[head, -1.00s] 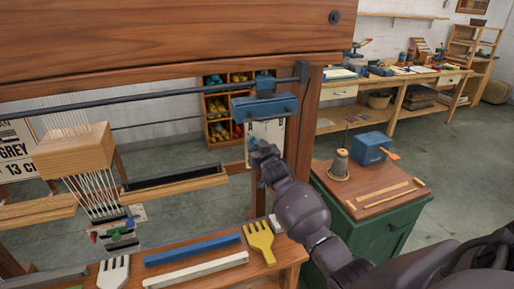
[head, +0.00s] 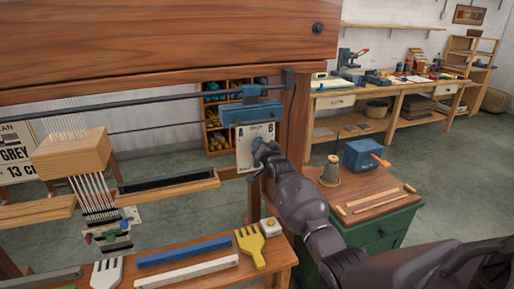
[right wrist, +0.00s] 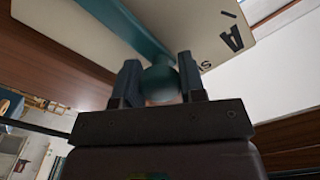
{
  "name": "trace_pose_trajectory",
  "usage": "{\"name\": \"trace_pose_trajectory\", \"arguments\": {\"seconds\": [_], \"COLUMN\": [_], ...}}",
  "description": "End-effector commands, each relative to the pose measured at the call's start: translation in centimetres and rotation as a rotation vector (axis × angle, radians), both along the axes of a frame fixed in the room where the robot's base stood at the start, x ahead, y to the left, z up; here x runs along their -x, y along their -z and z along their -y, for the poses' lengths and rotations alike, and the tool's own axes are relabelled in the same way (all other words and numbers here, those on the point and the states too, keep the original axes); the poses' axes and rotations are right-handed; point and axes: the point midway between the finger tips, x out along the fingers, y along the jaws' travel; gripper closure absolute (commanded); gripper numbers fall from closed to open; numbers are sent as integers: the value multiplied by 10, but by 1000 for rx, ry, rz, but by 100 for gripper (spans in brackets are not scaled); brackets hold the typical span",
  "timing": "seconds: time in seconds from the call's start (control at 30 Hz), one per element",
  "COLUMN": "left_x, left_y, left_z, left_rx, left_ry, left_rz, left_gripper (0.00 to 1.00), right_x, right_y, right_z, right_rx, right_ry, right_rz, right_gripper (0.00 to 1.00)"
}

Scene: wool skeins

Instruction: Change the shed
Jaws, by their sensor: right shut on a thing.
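A blue shed box (head: 252,113) hangs on the dark rail of the wooden loom. Below it is a pale plate (head: 245,158) lettered A at left and B at right. My right gripper (head: 262,151) is in front of the plate, slightly right of its middle. In the right wrist view it is shut on the round teal knob (right wrist: 160,80) of a teal lever (right wrist: 108,32). The letter A shows upside down there. White warp threads (head: 92,190) pass through a wooden block (head: 70,155) at left. My left gripper is not in view.
The front bench holds a yellow fork (head: 249,243), a white fork (head: 107,272), and a blue bar (head: 183,251). A green cabinet (head: 372,237) with a spool (head: 330,170) and blue box stands right, near my arm.

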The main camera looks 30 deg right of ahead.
Motion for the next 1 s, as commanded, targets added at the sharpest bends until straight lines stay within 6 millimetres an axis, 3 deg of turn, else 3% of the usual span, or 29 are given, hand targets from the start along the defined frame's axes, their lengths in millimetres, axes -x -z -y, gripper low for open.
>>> {"name": "trace_pose_trajectory", "arguments": {"seconds": [0.5,1.0], "left_x": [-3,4], "left_y": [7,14], "left_z": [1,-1], "left_rx": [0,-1], "left_ry": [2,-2], "left_rz": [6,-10], "left_gripper": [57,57], "right_x": [8,10], "right_y": [11,13], "right_z": [34,40], "right_rx": [-353,-431], "right_ry": [1,1], "right_rz": [84,103], "right_gripper": [100,100]}}
